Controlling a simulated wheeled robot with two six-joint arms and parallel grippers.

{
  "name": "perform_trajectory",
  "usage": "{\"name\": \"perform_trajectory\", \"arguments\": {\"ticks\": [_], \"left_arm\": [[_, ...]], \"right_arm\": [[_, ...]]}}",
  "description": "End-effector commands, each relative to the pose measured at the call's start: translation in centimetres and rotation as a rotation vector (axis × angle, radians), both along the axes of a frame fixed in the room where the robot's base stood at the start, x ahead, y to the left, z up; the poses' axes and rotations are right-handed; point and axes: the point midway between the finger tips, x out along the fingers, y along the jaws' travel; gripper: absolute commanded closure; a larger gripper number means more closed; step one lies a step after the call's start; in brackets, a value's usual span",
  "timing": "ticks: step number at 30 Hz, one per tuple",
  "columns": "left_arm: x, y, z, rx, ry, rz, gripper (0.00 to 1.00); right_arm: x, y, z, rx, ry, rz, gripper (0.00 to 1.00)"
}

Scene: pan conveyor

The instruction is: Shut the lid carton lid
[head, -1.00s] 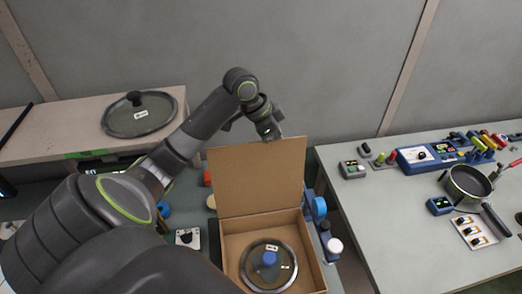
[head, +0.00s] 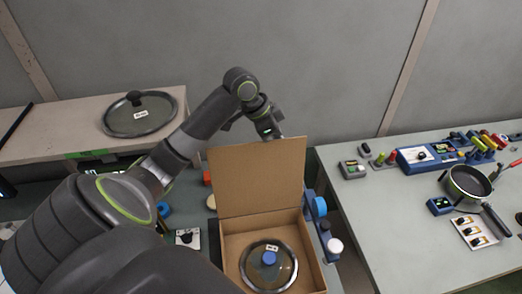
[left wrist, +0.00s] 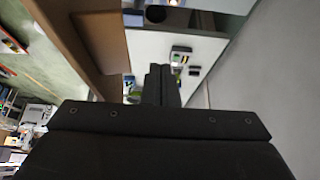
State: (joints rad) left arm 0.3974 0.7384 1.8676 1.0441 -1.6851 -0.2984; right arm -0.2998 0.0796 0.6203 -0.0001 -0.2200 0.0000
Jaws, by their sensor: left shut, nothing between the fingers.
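The lid carton is an open brown cardboard box (head: 229,250) at the bottom middle of the head view. Its lid (head: 257,178) stands up almost upright at the back edge. Inside lies a round glass pan lid (head: 268,266) with a blue knob. My left gripper (head: 272,134) is just behind the top edge of the carton lid, at about its height; I cannot tell whether it touches. In the left wrist view the fingers (left wrist: 161,85) are together and empty, with the brown carton lid (left wrist: 78,30) beside them. My right gripper is not in view.
A glass lid with a black knob (head: 139,114) lies on the shelf at the back left. The right table (head: 400,220) carries a pan (head: 468,183), a blue device (head: 425,156) and small boxes.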

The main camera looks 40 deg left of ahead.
Motion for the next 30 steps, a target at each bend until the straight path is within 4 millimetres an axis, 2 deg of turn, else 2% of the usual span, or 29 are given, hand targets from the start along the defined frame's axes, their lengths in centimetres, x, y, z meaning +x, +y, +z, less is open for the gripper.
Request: {"name": "perform_trajectory", "arguments": {"ticks": [10,30], "left_arm": [[-0.1,-0.2,0.0,0.000,0.000,-0.001,1.00],[-2.7,-3.2,0.1,-0.001,0.001,-0.002,1.00]], "right_arm": [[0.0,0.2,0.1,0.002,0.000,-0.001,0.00],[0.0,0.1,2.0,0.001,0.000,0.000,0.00]]}}
